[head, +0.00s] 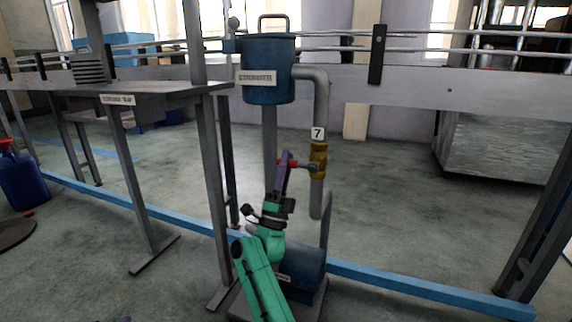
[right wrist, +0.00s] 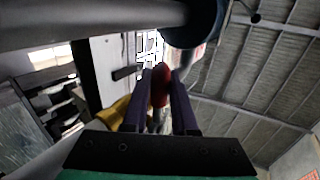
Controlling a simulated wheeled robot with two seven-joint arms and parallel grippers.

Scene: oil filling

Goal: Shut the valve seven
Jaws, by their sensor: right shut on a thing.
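Valve seven is a yellow-brown valve body (head: 318,160) on a grey vertical pipe, under a white tag (head: 317,133) marked 7. Its red handle (head: 284,159) sticks out to the left of the pipe. My right gripper (head: 283,165) is at the handle, its purple fingers closed around it. In the right wrist view the red handle (right wrist: 160,88) is between the two fingers of the gripper (right wrist: 160,95), and part of the yellow valve body (right wrist: 112,113) shows to the left. The fingers hide part of the handle. My left gripper is not in view.
A blue strainer tank (head: 268,85) hangs above the valve, with a grey pipe (head: 321,95) bending down from it. A blue pump (head: 300,265) stands below. A grey table (head: 160,88) is at left. Open floor lies to the right.

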